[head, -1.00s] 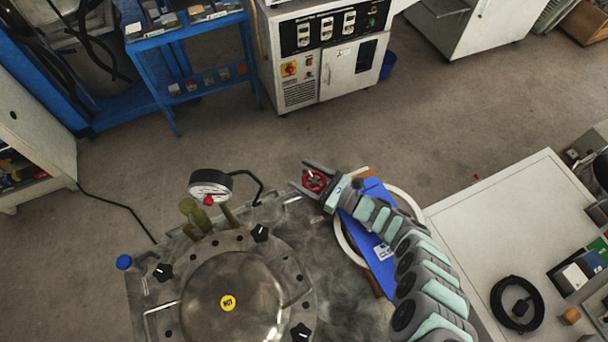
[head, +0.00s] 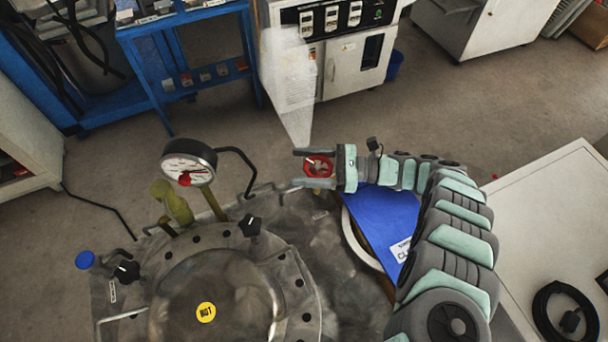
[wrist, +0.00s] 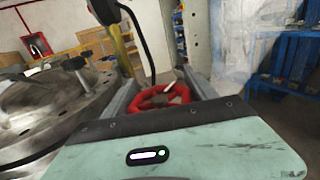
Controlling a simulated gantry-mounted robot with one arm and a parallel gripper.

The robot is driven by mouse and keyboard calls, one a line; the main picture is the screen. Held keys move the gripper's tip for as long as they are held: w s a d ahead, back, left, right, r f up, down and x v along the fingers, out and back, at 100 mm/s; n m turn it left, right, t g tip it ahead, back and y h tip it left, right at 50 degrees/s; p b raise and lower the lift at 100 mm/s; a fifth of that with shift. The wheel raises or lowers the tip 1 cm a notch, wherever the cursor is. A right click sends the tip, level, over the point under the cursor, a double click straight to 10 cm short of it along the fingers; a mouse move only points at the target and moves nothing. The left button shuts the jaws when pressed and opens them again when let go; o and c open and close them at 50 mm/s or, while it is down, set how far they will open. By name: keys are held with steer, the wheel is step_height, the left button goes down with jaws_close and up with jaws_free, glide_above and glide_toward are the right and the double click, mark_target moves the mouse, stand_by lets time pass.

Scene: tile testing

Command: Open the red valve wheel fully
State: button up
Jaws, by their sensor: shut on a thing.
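The red valve wheel (head: 318,166) sits at the far edge of the metal vessel in the head view. My gripper (head: 307,168) is shut on it, with one finger on either side and the fingers pointing left. In the wrist view the red wheel (wrist: 150,98) lies between the two grey fingers of my gripper (wrist: 160,92). Part of its near side is hidden by my gripper's body. A pale, see-through plume (head: 290,90) rises from close to the wheel. How far the wheel is turned cannot be told.
The vessel's domed lid (head: 215,305) and a pressure gauge (head: 188,163) stand left of the wheel. A white table (head: 530,220) is at right. Open floor lies beyond the vessel.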

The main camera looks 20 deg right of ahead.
steer(key=f+n+g+b, duration=0.1)
steer(key=b, duration=0.3)
steer(key=shift+s+a+g+y, duration=0.1)
steer(key=shift+g+y, duration=0.2)
steer(key=shift+s+r+g+b, duration=0.1)
steer(key=shift+r+g+b, duration=0.15)
steer(key=shift+b, duration=0.9)
steer(key=shift+r+n+g+b, duration=0.2)
steer(key=shift+n+g+b, duration=0.2)
steer(key=shift+b, duration=0.25)
steer(key=o, duration=1.4)
steer(key=shift+c, duration=0.2)
